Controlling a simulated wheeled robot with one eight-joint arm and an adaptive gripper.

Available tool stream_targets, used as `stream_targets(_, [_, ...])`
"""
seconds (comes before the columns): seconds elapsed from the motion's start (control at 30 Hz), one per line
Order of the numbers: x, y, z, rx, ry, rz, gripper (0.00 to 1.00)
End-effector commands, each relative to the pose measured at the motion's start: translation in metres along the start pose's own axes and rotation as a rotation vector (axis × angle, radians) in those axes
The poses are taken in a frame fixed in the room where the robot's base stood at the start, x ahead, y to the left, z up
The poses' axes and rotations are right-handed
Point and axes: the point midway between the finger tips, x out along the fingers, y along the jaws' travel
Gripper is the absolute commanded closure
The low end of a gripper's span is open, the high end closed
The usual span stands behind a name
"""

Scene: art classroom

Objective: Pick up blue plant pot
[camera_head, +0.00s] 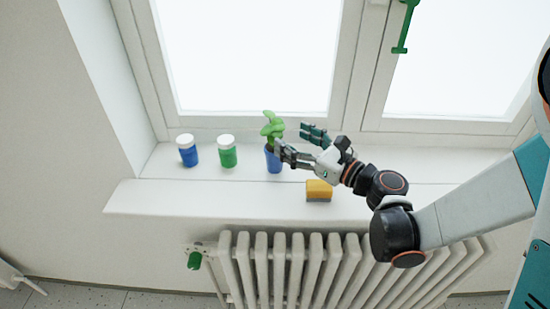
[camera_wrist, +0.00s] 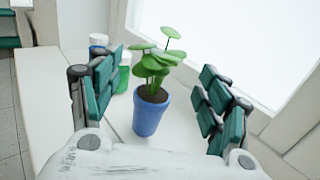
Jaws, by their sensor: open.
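The blue plant pot (camera_head: 273,160) stands upright on the white windowsill below the window, with a green leafy plant (camera_head: 272,126) in it. In the wrist view the blue pot (camera_wrist: 149,117) shows dark soil and round green leaves, and it stands ahead of my palm, between the two sets of fingers. My gripper (camera_head: 299,145) is open, with its fingers spread. In the wrist view my gripper (camera_wrist: 160,100) has a gap on both sides of the pot. In the head view one finger overlaps the pot's right edge; the wrist view shows no contact.
A blue paint jar (camera_head: 188,152) and a green paint jar (camera_head: 227,153) with white lids stand left of the pot. The window frame (camera_head: 230,122) rises behind, and a radiator (camera_head: 310,265) stands below the sill.

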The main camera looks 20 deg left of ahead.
Motion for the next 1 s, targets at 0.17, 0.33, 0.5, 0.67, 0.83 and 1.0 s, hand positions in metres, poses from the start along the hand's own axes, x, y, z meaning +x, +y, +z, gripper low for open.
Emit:
stream_targets(0.17, [0.021,0.0,-0.001,0.001,-0.001,0.0,0.29])
stream_targets(0.33, [0.028,-0.001,-0.001,0.002,-0.001,-0.001,0.29])
stream_targets(0.5, [0.046,-0.002,-0.006,0.002,-0.001,0.0,0.29])
stream_targets(0.67, [0.07,-0.003,-0.007,0.002,-0.001,0.0,0.29])
stream_targets(0.83, [0.076,-0.003,-0.005,0.002,-0.001,-0.002,0.29])
stream_targets(1.0, [0.076,-0.003,-0.004,0.002,-0.001,-0.002,0.41])
